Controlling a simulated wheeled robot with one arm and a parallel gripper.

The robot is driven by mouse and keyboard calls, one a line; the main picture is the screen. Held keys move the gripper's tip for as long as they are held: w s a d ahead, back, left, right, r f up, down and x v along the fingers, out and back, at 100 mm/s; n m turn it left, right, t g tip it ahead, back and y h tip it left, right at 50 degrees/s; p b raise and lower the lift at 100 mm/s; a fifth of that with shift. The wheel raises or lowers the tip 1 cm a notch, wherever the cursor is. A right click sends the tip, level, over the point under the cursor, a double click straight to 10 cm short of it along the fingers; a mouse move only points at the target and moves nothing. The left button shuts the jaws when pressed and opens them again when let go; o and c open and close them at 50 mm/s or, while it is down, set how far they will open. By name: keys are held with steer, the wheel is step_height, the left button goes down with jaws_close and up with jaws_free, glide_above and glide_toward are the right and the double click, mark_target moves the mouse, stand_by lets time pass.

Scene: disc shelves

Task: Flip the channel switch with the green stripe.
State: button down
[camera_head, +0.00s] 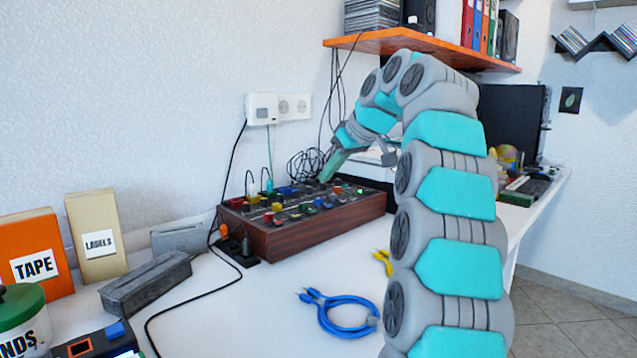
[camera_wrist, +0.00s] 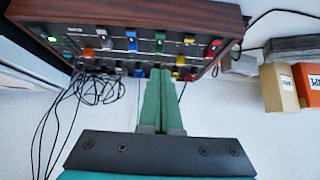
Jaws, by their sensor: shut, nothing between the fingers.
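The channel panel is a wood-sided box (camera_head: 320,230) with a dark top on the white desk. It carries rows of small coloured caps and switches; in the wrist view its dark face (camera_wrist: 115,58) fills the top. A green-marked piece (camera_wrist: 160,37) sits there between blue and red ones, roughly in line with my fingers; whether it is the green-striped switch is too small to tell. My gripper (camera_head: 326,172) has its green fingers together and empty, over the panel's back edge. In the wrist view the fingertips (camera_wrist: 160,73) overlap the panel's near edge; contact cannot be told.
Cables run from a wall socket (camera_head: 277,108) to the panel, with a black cable coil (camera_head: 306,163) behind it. An orange shelf (camera_head: 420,46) hangs above. Desk in front is partly clear.

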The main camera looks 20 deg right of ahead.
steer(key=shift+s+f+v, duration=0.15)
steer(key=shift+v, duration=0.9)
steer(key=shift+s+f+v, duration=0.1)
steer(key=shift+v, duration=0.95)
steer(key=shift+d, duration=0.1)
